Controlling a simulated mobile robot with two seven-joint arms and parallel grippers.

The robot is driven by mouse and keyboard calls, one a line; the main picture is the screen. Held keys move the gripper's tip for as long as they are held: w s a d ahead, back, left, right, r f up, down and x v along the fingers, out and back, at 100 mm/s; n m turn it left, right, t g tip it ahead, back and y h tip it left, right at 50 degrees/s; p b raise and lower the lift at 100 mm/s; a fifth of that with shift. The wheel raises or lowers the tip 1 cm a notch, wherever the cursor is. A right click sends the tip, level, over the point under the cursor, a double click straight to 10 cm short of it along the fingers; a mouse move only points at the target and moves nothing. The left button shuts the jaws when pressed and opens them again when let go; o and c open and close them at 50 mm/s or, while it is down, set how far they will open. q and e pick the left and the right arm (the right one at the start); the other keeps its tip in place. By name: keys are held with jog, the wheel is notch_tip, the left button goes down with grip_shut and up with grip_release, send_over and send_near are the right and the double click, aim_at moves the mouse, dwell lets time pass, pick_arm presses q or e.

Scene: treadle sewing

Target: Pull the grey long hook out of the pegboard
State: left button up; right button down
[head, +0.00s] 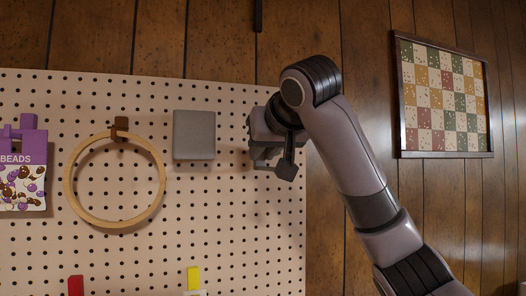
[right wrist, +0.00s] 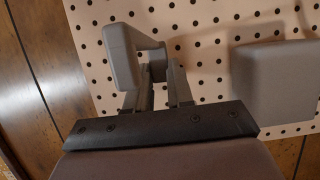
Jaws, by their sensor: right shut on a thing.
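The grey long hook (right wrist: 122,58) shows in the right wrist view as a rounded grey plate with a short bar behind it. My right gripper (right wrist: 158,80) is shut on this bar, with one dark finger on each side. In the head view my right gripper (head: 267,153) is at the pegboard's (head: 230,230) right edge, in its upper part. There the wrist and fingers hide most of the hook. I cannot tell whether the hook's back end is still in the holes. My left gripper is not in view.
A grey square block (head: 194,135) is on the board left of the gripper; it also shows in the right wrist view (right wrist: 275,82). A wooden hoop (head: 75,195), a beads bag (head: 22,185), and red and yellow items hang further left. A framed quilt (head: 443,97) is on the wall.

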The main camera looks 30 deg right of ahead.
jog(key=shift+s+a+b, duration=0.15)
jog(key=shift+s+b, duration=0.15)
jog(key=shift+s, duration=0.25)
dwell(0.5)
jog(key=shift+s+a+b, duration=0.25)
jog(key=shift+s+b, duration=0.35)
jog(key=shift+s, duration=0.6)
jog(key=shift+s+a+b, duration=0.15)
jog(key=shift+s+b, duration=0.3)
jog(key=shift+s, duration=0.2)
jog(key=shift+s+a+b, duration=0.15)
jog(key=shift+s+b, duration=0.3)
jog(key=shift+s, duration=0.15)
jog(key=shift+w+f, duration=0.1)
